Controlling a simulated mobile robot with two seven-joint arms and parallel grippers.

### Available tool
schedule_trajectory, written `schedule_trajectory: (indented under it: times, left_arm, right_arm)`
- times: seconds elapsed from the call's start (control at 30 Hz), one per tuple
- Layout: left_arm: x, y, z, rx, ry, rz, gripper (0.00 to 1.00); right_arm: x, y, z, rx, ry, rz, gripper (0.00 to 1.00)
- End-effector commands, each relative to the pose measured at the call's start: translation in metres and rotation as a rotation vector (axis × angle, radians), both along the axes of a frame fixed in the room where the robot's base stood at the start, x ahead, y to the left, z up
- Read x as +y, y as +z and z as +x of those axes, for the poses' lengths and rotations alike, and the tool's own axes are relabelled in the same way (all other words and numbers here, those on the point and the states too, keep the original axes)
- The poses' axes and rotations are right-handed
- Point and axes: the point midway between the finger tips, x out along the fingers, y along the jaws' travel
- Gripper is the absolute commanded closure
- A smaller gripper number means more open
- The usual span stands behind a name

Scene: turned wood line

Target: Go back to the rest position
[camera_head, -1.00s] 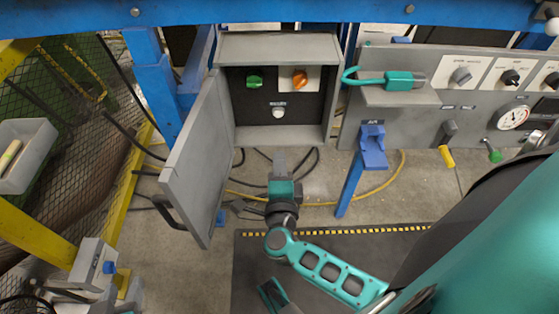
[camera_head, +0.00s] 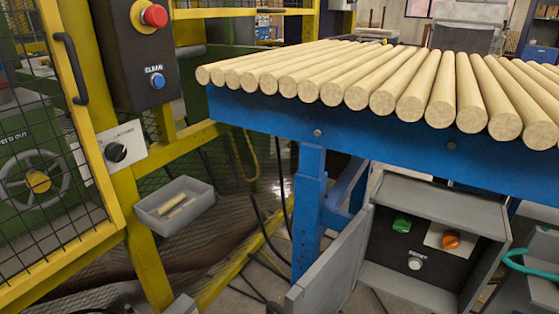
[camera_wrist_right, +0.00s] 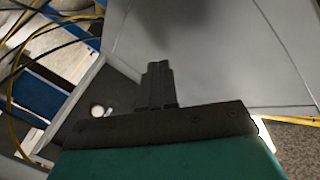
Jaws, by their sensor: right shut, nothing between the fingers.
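My right gripper (camera_wrist_right: 158,82) shows in the right wrist view, with its dark fingers together and nothing between them. A plain grey panel (camera_wrist_right: 215,50) fills the area beyond and to the right of the fingers; I cannot tell how far off it is. Neither gripper is in the head view now. The left gripper is not in view.
An open grey control box (camera_head: 425,284) with green and orange knobs sits below a blue-framed table (camera_head: 400,135) of wooden rods. Its grey door (camera_head: 335,265) stands open leftward. A grey bin (camera_head: 165,222) hangs on the yellow fence (camera_head: 145,250). A red button panel (camera_head: 138,60) is at upper left.

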Motion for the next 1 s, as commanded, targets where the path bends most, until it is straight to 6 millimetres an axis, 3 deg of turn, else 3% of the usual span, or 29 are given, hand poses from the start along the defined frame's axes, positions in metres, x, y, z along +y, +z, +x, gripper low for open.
schedule_trajectory:
  times: [0.17, 0.33, 0.4, 0.6, 0.8, 1.0]
  left_arm:
    - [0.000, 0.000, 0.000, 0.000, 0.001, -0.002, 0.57]
    - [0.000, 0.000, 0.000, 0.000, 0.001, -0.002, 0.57]
    - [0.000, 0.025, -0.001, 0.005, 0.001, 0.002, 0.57]
    - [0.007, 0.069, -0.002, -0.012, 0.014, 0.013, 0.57]
    - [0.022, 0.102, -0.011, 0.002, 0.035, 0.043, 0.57]
    - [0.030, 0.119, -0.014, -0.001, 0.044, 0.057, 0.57]
  right_arm:
    - [0.002, -0.025, -0.033, 0.140, 0.173, -0.403, 1.00]
    - [-0.022, -0.046, -0.062, 0.289, 0.262, -0.744, 1.00]
    - [-0.025, -0.023, -0.063, 0.291, 0.257, -0.749, 1.00]
    - [-0.033, 0.013, -0.066, 0.300, 0.240, -0.757, 1.00]
    - [-0.043, 0.052, -0.072, 0.310, 0.224, -0.771, 1.00]
    - [-0.050, 0.069, -0.076, 0.315, 0.213, -0.782, 1.00]
